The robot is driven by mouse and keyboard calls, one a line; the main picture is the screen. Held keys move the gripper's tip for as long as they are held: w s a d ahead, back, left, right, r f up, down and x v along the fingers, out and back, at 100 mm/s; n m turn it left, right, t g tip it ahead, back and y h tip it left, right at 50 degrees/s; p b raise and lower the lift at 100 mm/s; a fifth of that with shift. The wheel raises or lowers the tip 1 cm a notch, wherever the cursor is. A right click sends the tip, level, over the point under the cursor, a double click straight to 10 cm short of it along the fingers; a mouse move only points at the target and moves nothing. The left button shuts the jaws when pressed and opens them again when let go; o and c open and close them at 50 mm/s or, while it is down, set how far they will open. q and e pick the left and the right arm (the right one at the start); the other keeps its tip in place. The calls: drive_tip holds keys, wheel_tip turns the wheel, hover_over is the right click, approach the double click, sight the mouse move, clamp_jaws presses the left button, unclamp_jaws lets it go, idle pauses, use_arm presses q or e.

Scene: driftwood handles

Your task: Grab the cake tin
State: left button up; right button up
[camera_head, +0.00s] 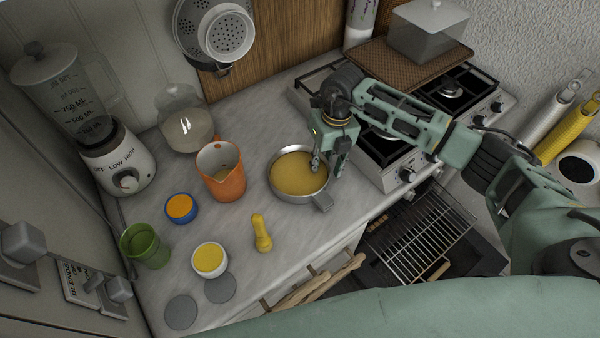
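The cake tin (283,189) is a round grey metal tin with yellow filling and a stubby tab on its front right side. It stands on the marble counter, left of the stove. My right gripper (326,168) points down at the tin's right rim. One fingertip shows over the filling just inside the rim, and the other part of the gripper is at the outer side. Whether the fingers press on the rim cannot be told. My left gripper is not in view.
An orange jug (228,186) stands left of the tin, a yellow shaker (262,234) in front. The stove (378,177) is close on the right, with an open oven rack (420,236) below. A blender (115,160) and green cup (146,245) stand farther left.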

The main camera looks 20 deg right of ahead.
drive_tip(key=shift+f, duration=0.1)
drive_tip(key=shift+c, duration=0.3)
clamp_jaws()
drive_tip(key=shift+w, duration=0.1)
idle(0.3)
